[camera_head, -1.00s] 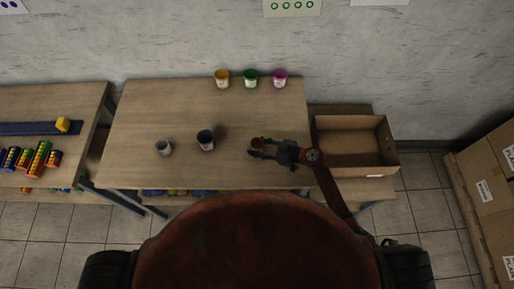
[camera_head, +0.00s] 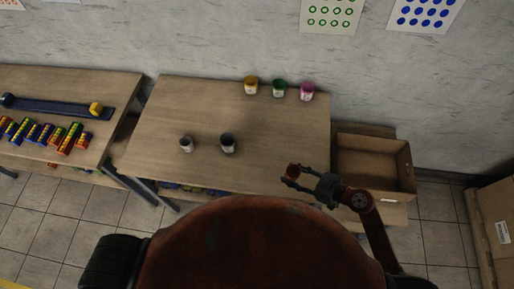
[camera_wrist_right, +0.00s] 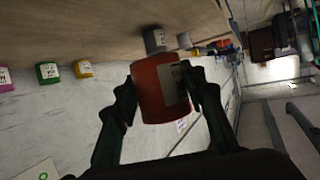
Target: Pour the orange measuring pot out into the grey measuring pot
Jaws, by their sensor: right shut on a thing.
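My right gripper (camera_head: 298,176) is shut on the orange measuring pot (camera_head: 292,171), near the table's front right corner. In the right wrist view the orange pot (camera_wrist_right: 163,88) is red-orange with a pale label and sits between both fingers. The pot's contents are not visible. My left gripper is not in view.
Yellow (camera_head: 251,86), green (camera_head: 279,89) and pink (camera_head: 307,92) pots stand along the back of the table (camera_head: 180,105). An open cardboard box (camera_head: 375,185) is at its right. A side table (camera_head: 55,85) with colored blocks is at the left.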

